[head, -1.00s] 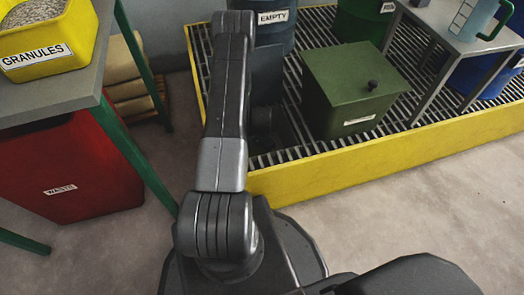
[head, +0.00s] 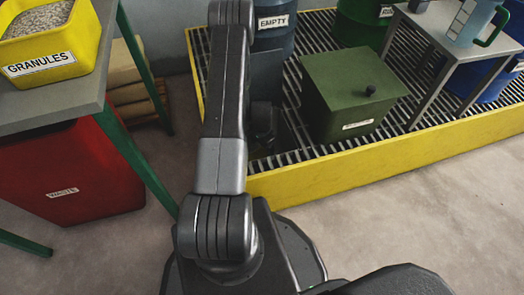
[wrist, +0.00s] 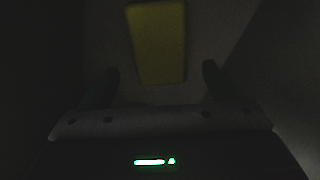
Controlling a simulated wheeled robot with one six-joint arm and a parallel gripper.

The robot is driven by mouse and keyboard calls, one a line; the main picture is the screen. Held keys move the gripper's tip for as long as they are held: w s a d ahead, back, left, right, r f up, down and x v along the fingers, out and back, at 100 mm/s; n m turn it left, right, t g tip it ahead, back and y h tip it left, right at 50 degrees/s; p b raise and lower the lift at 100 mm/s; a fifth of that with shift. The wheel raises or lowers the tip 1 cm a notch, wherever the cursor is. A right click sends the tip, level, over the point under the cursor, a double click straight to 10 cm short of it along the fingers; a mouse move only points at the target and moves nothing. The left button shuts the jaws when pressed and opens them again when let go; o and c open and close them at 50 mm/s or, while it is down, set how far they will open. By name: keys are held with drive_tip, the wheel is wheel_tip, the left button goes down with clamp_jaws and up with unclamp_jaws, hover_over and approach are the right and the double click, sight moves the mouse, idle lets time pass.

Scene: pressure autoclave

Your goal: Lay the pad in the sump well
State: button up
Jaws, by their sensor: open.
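A yellow rectangular pad (wrist: 158,42) shows in the dark wrist view, lying flat beyond my fingertips. In the head view my arm hides most of the gripper, low at the left part of the yellow-edged grating (head: 375,160). A dark opening beside the green box may be the sump well, but I cannot tell for sure. The pad is hidden in the head view.
A green lidded box (head: 352,90) stands on the grating, right of my arm. A blue EMPTY drum (head: 273,45) and a grey stand (head: 452,45) are behind. At left are a yellow GRANULES tub (head: 45,45) on a bench and a red WASTE bin (head: 75,170).

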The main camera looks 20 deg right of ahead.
sight(262, 154)
wheel_tip(262, 154, up, 7)
drive_tip(key=p, duration=0.1)
